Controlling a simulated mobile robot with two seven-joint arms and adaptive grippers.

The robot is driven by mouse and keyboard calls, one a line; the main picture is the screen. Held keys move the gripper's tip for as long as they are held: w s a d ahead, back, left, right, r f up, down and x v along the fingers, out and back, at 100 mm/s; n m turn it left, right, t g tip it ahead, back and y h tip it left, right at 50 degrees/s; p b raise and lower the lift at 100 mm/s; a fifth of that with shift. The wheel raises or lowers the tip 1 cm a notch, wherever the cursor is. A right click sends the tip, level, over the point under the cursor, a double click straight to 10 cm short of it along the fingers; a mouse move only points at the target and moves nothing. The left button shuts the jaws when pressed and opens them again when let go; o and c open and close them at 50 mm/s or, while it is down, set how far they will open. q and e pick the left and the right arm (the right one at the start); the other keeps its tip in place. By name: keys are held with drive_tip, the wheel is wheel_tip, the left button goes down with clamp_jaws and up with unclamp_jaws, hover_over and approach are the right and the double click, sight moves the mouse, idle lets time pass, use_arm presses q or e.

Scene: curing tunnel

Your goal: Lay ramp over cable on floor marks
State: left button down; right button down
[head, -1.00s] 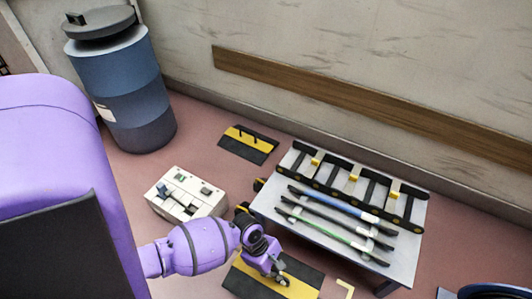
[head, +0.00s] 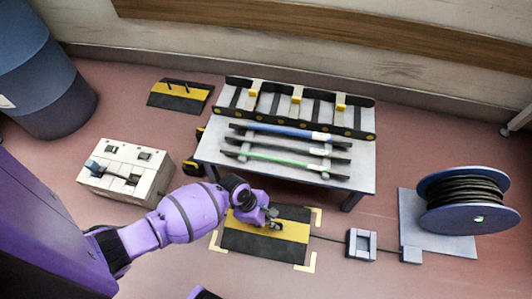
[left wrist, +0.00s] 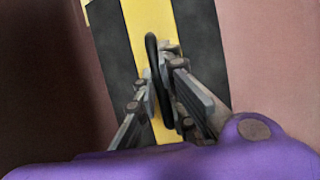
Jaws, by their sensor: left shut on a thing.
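The ramp (head: 258,246) is a black plate with a yellow stripe, and it also shows in the left wrist view (left wrist: 205,45). It appears flat at floor level inside yellow corner marks (head: 305,264); I cannot tell whether it touches the floor. My left gripper (head: 272,223) is shut on its black loop handle (left wrist: 152,60). The thin dark cable (head: 328,239) emerges from the ramp's right side; any part beneath the ramp is hidden. My right gripper is not in view.
A table (head: 300,177) with rods and a black rack stands behind the ramp. A second ramp (head: 180,104) lies near the wall. A white box (head: 125,172) is left, a small grey box (head: 361,246) and cable reel (head: 468,205) right. A blue drum (head: 45,75) stands far left.

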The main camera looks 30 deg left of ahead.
use_arm(q)
drive_tip(key=shift+w+f, duration=0.2)
drive_tip(key=shift+f, duration=0.2)
drive_tip(key=shift+r, duration=0.1)
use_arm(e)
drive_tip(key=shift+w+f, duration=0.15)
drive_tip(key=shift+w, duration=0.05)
use_arm(q)
drive_tip(key=c, duration=1.8)
unclamp_jaws()
drive_tip(key=shift+s, duration=0.15)
drive_tip(key=shift+c, duration=0.2)
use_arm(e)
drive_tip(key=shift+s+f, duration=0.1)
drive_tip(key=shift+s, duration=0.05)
